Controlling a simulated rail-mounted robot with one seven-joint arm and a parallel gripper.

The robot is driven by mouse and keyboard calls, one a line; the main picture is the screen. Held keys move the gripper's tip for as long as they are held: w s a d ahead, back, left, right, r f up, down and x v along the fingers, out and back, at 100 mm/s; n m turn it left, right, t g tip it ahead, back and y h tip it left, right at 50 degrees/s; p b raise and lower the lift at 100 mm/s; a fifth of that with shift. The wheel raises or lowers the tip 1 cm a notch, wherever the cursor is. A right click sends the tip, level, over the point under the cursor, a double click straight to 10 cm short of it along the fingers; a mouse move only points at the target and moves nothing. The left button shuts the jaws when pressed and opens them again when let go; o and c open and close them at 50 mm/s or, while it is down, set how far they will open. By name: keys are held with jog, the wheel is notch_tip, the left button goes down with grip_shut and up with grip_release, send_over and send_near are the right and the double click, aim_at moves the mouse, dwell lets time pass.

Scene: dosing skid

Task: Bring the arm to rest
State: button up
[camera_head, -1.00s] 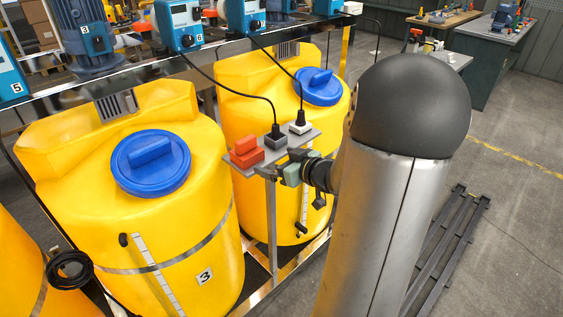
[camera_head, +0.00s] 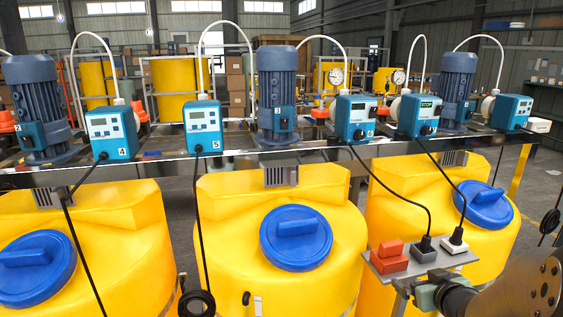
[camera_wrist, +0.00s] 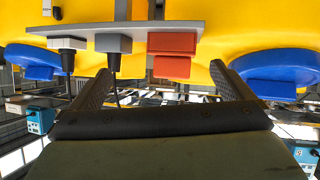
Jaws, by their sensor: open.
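My gripper (camera_head: 428,294) is at the lower right of the head view, close by the front edge of a small grey shelf (camera_head: 378,265). In the wrist view my gripper (camera_wrist: 160,70) has its two fingers spread wide, with nothing held between them. The shelf (camera_wrist: 125,27) crosses the top of that view, just beyond the fingertips. I cannot tell whether a finger touches the shelf.
Yellow tanks with blue lids (camera_head: 296,238) stand in a row behind and beside the shelf. Above them a metal rail (camera_head: 240,162) carries blue dosing pumps (camera_head: 203,127) and motors (camera_head: 278,95); one pump has a green display (camera_head: 418,115). Black cables hang down before the tanks.

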jog(key=s+a+f+m+g, duration=0.1)
jog(key=s+a+f+g, duration=0.1)
jog(key=s+a+g, duration=1)
jog(key=s+a, duration=0.8)
jog(key=s, duration=0.2)
jog(key=shift+s+a+f, duration=0.15)
jog(key=shift+s+a, duration=0.1)
jog(key=shift+s, duration=0.05)
